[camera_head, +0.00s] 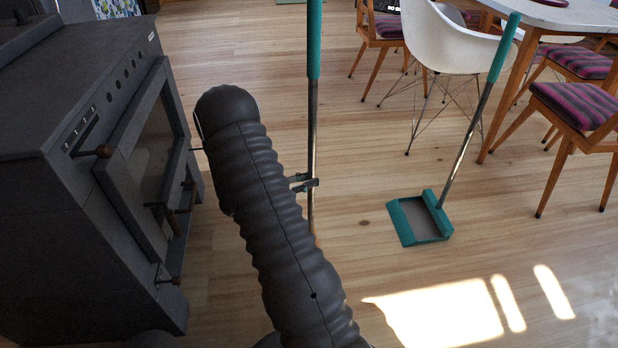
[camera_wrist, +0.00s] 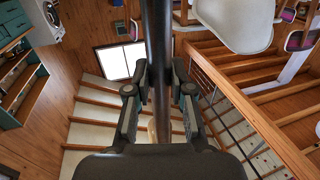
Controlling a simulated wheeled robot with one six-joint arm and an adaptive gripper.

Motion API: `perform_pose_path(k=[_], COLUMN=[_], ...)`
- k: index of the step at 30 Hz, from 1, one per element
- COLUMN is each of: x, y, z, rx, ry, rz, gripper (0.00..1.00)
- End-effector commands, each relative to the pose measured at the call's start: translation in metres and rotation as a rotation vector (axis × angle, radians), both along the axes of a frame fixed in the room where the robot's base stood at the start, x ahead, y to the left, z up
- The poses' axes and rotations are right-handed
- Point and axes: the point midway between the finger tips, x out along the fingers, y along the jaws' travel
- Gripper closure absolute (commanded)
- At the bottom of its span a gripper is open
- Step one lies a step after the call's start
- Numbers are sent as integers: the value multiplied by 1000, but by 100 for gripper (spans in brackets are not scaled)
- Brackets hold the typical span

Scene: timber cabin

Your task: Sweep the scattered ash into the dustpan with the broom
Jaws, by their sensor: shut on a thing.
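The broom stands near upright in the middle of the head view, with a teal upper handle (camera_head: 314,40) and a metal shaft (camera_head: 312,130). My gripper (camera_head: 308,183) is shut on the shaft, below the teal part. In the wrist view the dark shaft (camera_wrist: 157,50) runs between the two fingers of my gripper (camera_wrist: 158,92). The broom's head is hidden behind my arm. The teal dustpan (camera_head: 420,218) stands on the floor to the right of the broom, its long handle (camera_head: 477,110) leaning up to the right. I cannot make out any ash on the visible floor.
A dark stove (camera_head: 90,150) with protruding handles stands close on the left. A white shell chair (camera_head: 445,40), a table (camera_head: 560,18) and striped-cushion chairs (camera_head: 580,105) fill the upper right. The plank floor around the dustpan is open, with sunlit patches (camera_head: 440,315) in front.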

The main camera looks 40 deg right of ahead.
Motion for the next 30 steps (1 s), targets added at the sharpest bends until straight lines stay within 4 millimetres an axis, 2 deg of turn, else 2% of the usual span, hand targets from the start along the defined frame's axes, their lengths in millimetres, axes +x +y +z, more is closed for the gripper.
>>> perform_pose_path(k=[2,13,16,30], x=[1,6,6,9], y=[0,8,7,8], z=[28,76,81,83], rx=[-2,-2,-2,0], ry=[-6,-2,-2,-1], rz=[3,19,18,44], gripper=[100,100,100,100])
